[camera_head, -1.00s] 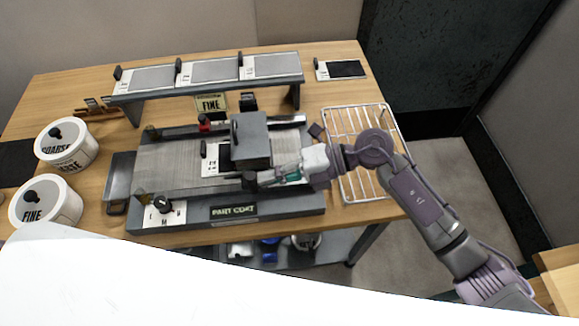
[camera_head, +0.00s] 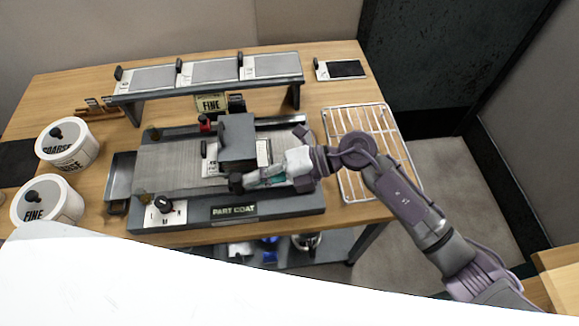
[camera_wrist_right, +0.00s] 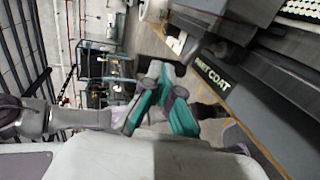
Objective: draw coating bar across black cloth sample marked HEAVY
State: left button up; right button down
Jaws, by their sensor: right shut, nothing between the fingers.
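The coating machine marked PART COAT (camera_head: 165,178) stands on the table. A dark block (camera_head: 238,138) straddles its bed. Under and beside the block lies a sample with a white card (camera_head: 211,167); its print is too small to read, and the block hides its middle. A black cloth sample (camera_head: 346,68) on a white card lies at the back right of the table; its mark is unreadable. My right gripper (camera_head: 240,182) is shut and empty at the block's front lower side; contact is unclear. It also shows in the right wrist view (camera_wrist_right: 162,76). My left gripper is out of view.
A raised rack (camera_head: 205,88) with several grey samples stands behind the machine. Tubs marked COARSE (camera_head: 68,158) and FINE (camera_head: 64,210) stand at left. A white wire rack (camera_head: 350,185) is at right, partly under my right arm.

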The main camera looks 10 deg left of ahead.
aim_at(233, 182)
jog(key=shift+s+a+p, duration=0.1)
jog(key=shift+s+a, duration=0.15)
jog(key=shift+a, duration=0.5)
jog(key=shift+s+a+p, duration=0.1)
jog(key=shift+s+a, duration=0.15)
jog(key=shift+a, duration=0.55)
jog(key=shift+s+a+p, duration=0.1)
jog(key=shift+s+a, duration=0.15)
jog(key=shift+a, duration=0.5)
jog(key=shift+d, duration=0.15)
jog(key=d, duration=0.1)
jog(key=w+d, duration=0.1)
jog(key=d, duration=0.1)
jog(key=shift+w+d, duration=0.1)
jog(key=shift+d, duration=0.15)
jog(key=shift+r, duration=0.15)
